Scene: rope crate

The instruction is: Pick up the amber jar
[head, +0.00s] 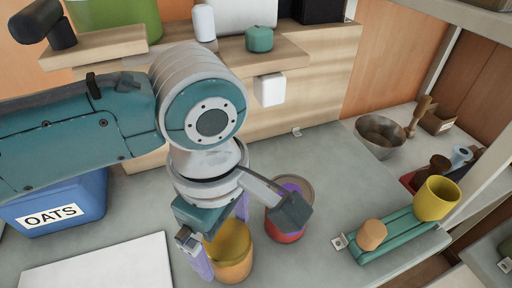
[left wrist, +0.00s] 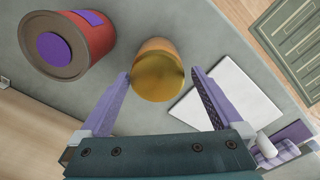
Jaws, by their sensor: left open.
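The amber jar (head: 232,262) stands upright on the grey counter at the lower middle of the head view, with a golden yellow top. It also shows in the left wrist view (left wrist: 157,75), ahead of the palm. My left gripper (head: 222,240) is open over the jar, with its purple fingers on either side. In the left wrist view its fingertips (left wrist: 158,80) lie left and right of the jar, with gaps visible. I cannot tell how far down the jar the fingers reach. My right gripper is not in view.
A red can (head: 284,236) with a purple patch stands close right of the jar, partly behind my gripper. A white board (head: 100,268) lies left. A blue OATS bin (head: 55,205), a teal tray (head: 400,240) with a yellow cup (head: 437,199), and a metal bowl (head: 380,137) stand around.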

